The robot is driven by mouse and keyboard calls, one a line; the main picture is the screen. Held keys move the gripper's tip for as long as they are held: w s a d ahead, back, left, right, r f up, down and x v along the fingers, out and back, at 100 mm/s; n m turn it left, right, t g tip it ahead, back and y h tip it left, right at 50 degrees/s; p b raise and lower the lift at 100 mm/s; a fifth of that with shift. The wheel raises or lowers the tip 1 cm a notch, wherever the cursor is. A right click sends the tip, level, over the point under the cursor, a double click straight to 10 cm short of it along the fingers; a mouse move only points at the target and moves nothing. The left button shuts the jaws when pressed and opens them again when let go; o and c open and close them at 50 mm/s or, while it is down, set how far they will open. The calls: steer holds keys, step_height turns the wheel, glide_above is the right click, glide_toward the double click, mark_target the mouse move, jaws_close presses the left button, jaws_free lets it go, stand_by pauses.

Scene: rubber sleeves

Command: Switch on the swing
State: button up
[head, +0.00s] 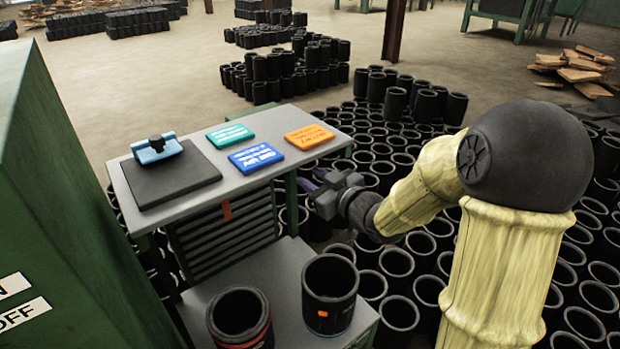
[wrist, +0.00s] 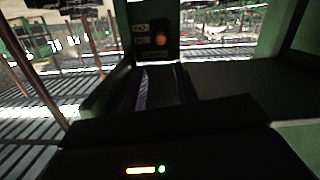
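A large green machine body (head: 60,220) fills the left of the head view. It carries white labels, one reading OFF (head: 22,314) and one above it cut off, ending in N (head: 14,284). No switch shows beside them. My gripper (head: 312,181) is right of the grey table, apart from the machine, with its two fingers spread and nothing seen between them. In the wrist view a dark panel (wrist: 142,48) with an orange round spot (wrist: 160,39) and small labels stands beyond the fingers. That view is dark; I cannot tell whether the spot is a switch or lamp.
The grey table (head: 262,120) bears a dark pad (head: 165,180) with a blue tool (head: 157,149), and teal (head: 230,135), blue (head: 256,157) and orange (head: 309,136) cards. Two black sleeves (head: 330,293) (head: 240,318) stand on the lower shelf. Many sleeves (head: 400,262) crowd the floor.

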steer(key=shift+d+f, duration=0.15)
steer(key=shift+f, duration=0.05)
steer(key=c, duration=0.4)
steer(key=d+f+h, duration=0.1)
steer(key=s+d+f+m+g+h, duration=0.1)
steer(key=f+h, duration=0.1)
steer(key=s+d+f+m+h, duration=0.1)
steer(key=shift+d+f+g+h, duration=0.15)
steer(key=shift+d+g+h, duration=0.15)
jaws_close()
steer(key=s+d+f+m+g+h, duration=0.2)
steer(key=s+d+f+m+g, duration=0.1)
steer(key=s, duration=0.7)
steer(key=s+d+f+m+g+h, duration=0.2)
steer(key=s+f+g, duration=0.3)
steer(key=s, duration=0.5)
steer(key=shift+d+f+m+g+h, duration=0.3)
steer(key=shift+d+m+g, duration=0.25)
steer(key=shift+m+g, duration=0.25)
steer(key=shift+r, duration=0.1)
